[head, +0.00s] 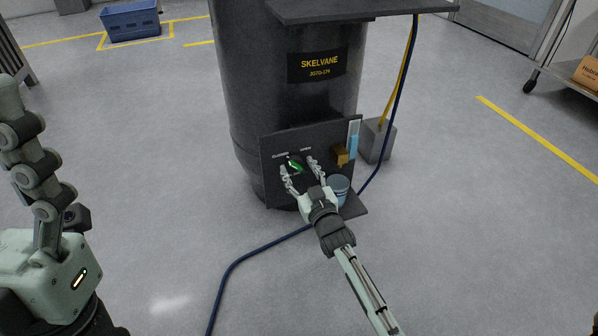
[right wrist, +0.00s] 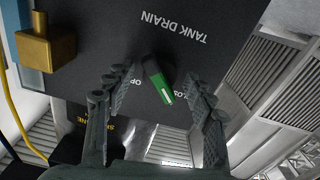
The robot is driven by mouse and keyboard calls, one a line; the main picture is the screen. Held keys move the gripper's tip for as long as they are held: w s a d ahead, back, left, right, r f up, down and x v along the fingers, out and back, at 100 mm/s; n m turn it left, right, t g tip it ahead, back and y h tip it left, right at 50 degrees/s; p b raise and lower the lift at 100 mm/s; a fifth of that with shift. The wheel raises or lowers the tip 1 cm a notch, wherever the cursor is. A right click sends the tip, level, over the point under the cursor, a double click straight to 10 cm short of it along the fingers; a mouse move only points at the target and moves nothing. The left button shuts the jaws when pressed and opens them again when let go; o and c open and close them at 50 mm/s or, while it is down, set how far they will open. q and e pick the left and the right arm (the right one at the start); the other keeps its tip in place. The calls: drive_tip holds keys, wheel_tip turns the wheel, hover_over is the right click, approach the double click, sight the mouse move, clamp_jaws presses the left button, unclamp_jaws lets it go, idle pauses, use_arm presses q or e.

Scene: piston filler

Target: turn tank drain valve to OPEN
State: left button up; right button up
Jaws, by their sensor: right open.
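The tank drain valve has a small green handle (head: 295,164) on the dark panel (head: 270,180) low on the black tank. In the right wrist view the green handle (right wrist: 157,80) slants, its white-marked end toward the partly hidden CLOSED label. The OPEN label is on the other side, also partly covered. My right gripper (head: 298,168) is open, with one finger on each side of the handle. The right wrist view shows my right gripper (right wrist: 158,78) with gaps beside the handle.
A brass block (head: 341,154) and a blue sight gauge (head: 354,143) are right of the valve. A small pail (head: 339,187) stands beneath. A grey box (head: 377,139) and a blue hose (head: 260,252) are near the tank. The floor in front is otherwise clear.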

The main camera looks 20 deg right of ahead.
drive_tip(key=shift+w, duration=0.1)
drive_tip(key=c, duration=1.2)
drive_tip(key=shift+o, duration=0.2)
